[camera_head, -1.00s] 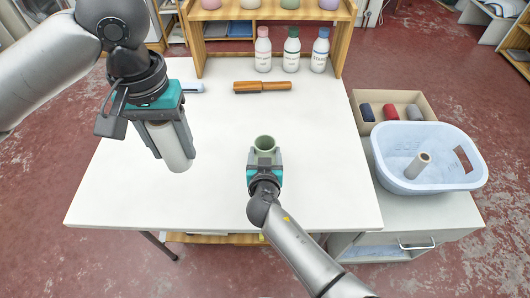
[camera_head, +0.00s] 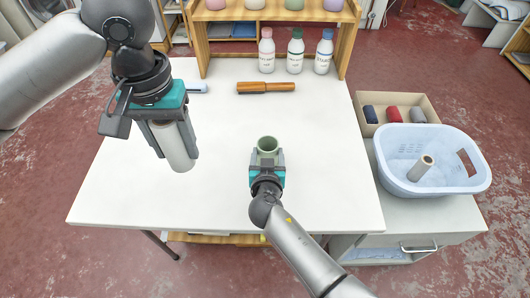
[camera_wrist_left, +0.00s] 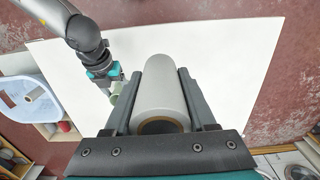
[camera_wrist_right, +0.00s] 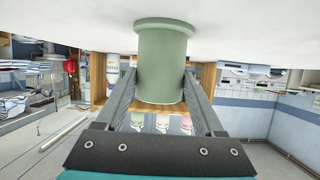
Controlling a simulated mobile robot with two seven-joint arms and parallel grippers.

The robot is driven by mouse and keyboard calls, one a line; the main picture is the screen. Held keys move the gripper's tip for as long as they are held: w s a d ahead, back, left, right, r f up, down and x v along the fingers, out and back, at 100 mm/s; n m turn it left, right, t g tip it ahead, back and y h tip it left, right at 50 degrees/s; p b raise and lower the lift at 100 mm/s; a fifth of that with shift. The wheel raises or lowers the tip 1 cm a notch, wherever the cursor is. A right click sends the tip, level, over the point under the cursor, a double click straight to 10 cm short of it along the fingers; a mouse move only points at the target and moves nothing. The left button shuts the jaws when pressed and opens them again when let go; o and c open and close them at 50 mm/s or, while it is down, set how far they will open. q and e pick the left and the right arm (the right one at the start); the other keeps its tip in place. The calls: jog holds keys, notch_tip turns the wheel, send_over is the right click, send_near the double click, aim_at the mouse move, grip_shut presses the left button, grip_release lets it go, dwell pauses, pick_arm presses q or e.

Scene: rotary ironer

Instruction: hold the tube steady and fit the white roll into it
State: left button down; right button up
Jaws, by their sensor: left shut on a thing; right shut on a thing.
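The white roll (camera_head: 177,150) is held upright between the fingers of my left gripper (camera_head: 172,140), above the left part of the table. In the left wrist view the roll (camera_wrist_left: 161,95) lies between both fingers, with its brown core end toward the camera. The green tube (camera_head: 267,144) stands on the table with its open top facing up. My right gripper (camera_head: 267,160) is shut on it from the front side. In the right wrist view the tube (camera_wrist_right: 163,65) sits between both fingers. The roll is apart from the tube, to its left.
The white table (camera_head: 330,200) is mostly clear. A wooden brush (camera_head: 266,87) and several bottles (camera_head: 295,52) stand or lie at the back by a wooden shelf (camera_head: 203,45). On the right are a box of rolls (camera_head: 384,102) and a blue basket (camera_head: 432,185) holding another roll (camera_head: 421,168).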

pick_arm(q)
jog(key=w+d+f+n, duration=0.3)
jog(key=w+d, duration=0.4)
jog(key=w, duration=0.1)
jog(key=w+d+f+n, duration=0.2)
jog(key=w+d+n, duration=0.1)
jog(key=w+d, duration=0.5)
notch_tip(320, 180, down, 9)
jog(key=shift+w+d+f, duration=0.15)
jog(key=shift+w+d, duration=0.05)
dwell(0.5)
jog(key=shift+c, duration=0.7)
grip_release()
